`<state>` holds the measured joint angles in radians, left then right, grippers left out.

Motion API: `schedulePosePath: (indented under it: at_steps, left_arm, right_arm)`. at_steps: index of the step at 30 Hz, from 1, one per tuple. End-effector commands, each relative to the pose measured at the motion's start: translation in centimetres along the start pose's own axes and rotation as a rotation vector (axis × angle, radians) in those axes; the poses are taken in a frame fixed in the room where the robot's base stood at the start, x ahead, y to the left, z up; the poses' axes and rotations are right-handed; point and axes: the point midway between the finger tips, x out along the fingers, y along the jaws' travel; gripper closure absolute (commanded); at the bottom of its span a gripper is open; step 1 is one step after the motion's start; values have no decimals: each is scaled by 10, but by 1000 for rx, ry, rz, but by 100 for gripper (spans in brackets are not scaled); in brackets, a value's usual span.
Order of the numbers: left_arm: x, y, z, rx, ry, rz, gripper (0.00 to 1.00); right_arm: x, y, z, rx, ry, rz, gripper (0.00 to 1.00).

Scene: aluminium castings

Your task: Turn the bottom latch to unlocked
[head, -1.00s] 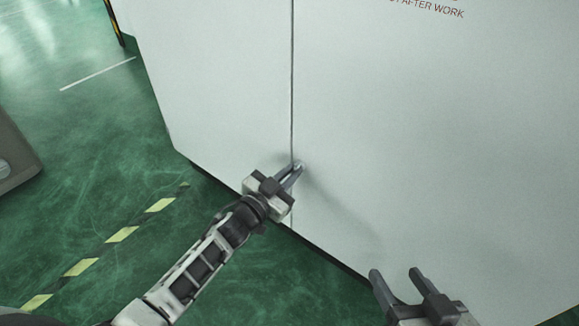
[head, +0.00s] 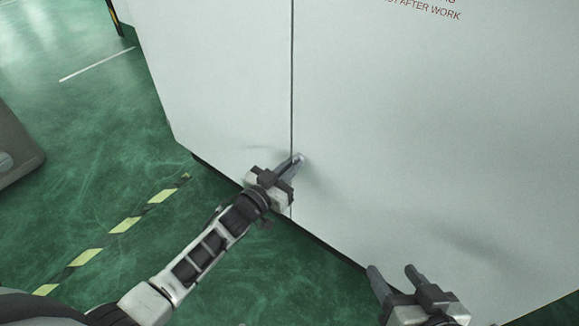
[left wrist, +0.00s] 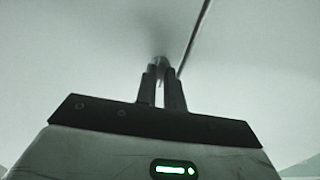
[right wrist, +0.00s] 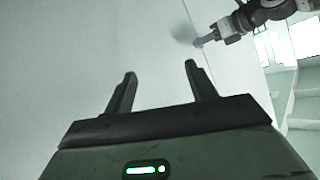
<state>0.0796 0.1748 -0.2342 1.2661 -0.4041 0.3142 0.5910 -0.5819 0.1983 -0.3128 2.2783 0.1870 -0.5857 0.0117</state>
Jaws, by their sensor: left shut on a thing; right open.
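The bottom latch (head: 300,157) is a small metal piece low on the white cabinet front, at the dark vertical seam between its two panels. My left gripper (head: 294,164) is shut on it, and its fingers hide most of it. In the left wrist view the latch (left wrist: 160,61) shows between the fingertips of the left gripper (left wrist: 162,72), beside the seam. The latch's exact angle cannot be told. My right gripper (head: 393,270) is open and empty in front of the right panel, with its fingers apart in the right wrist view (right wrist: 160,72).
The white cabinet (head: 420,120) fills the middle and right, with red lettering at the top. A yellow-and-black floor stripe (head: 125,225) runs across the green floor at left. A grey object (head: 15,150) stands at the left edge. The floor between is clear.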

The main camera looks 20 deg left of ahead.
Motion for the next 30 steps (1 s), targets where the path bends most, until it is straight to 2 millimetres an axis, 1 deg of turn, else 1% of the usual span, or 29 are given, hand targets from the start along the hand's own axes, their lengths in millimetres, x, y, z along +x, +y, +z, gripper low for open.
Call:
schedulePosePath:
  at_steps: [1, 2, 3, 11, 14, 17, 20, 27, 30]
  left_arm:
    - [0, 0, 0, -1, 0, -1, 82]
    - [0, 0, 0, -1, 0, -1, 73]
    - [0, 0, 0, -1, 0, -1, 68]
    - [-1, 0, 0, 0, 0, 0, 68]
    - [-6, 0, 0, 0, -1, -1, 68]
    - [-19, -1, -1, -1, -3, -1, 68]
    - [-40, 0, -1, 0, -5, -1, 68]
    - [-100, 0, -1, -2, -5, -1, 68]
    - [-121, 0, -1, 0, -4, 0, 68]
  right_arm:
    - [0, 0, 0, 0, 0, 0, 44]
    - [0, 0, 0, 0, 0, 0, 44]
    - [0, 0, 0, 0, 0, 0, 44]
    - [0, 0, -1, 0, 1, 1, 44]
    - [-1, 0, -2, 0, -1, 1, 44]
    - [-2, -1, -4, -1, -13, 2, 44]
    - [-2, 1, 0, 1, -45, 7, 44]
    - [-1, 7, 10, 11, -118, 29, 44]
    - [0, 10, 12, 17, -138, 38, 44]
